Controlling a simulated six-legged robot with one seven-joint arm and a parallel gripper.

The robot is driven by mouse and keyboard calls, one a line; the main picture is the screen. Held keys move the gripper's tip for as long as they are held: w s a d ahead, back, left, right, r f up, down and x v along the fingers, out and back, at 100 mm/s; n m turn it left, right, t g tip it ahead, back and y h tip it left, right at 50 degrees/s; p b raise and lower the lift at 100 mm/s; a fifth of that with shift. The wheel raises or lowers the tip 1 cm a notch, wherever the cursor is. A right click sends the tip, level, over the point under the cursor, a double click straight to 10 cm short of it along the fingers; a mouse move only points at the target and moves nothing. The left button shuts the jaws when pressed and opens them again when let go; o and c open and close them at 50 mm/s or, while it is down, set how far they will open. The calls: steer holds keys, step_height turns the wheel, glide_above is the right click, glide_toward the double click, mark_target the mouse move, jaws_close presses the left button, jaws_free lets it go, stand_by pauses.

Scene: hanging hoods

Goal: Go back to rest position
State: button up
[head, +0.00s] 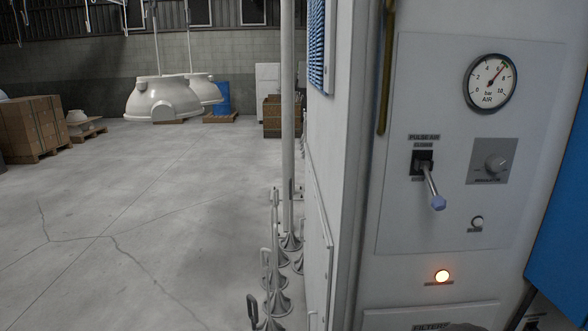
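My gripper does not show clearly in the head view. A dark rounded shape at the bottom edge, in front of the cabinet's lower label, is too cut off to identify. The control cabinet (400,80) stands close on the right. A lever (433,190) with a pale blue knob points down and to the right from its switch plate. A grey regulator knob (496,164) sits right of the lever.
White hoods (163,99) hang at the back left. A cardboard stack (32,128) stands at the far left. A pole (288,120) and several hooked stands (278,300) line the cabinet's left side. A blue panel (565,220) is at the right edge. The cracked floor (130,220) on the left is clear.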

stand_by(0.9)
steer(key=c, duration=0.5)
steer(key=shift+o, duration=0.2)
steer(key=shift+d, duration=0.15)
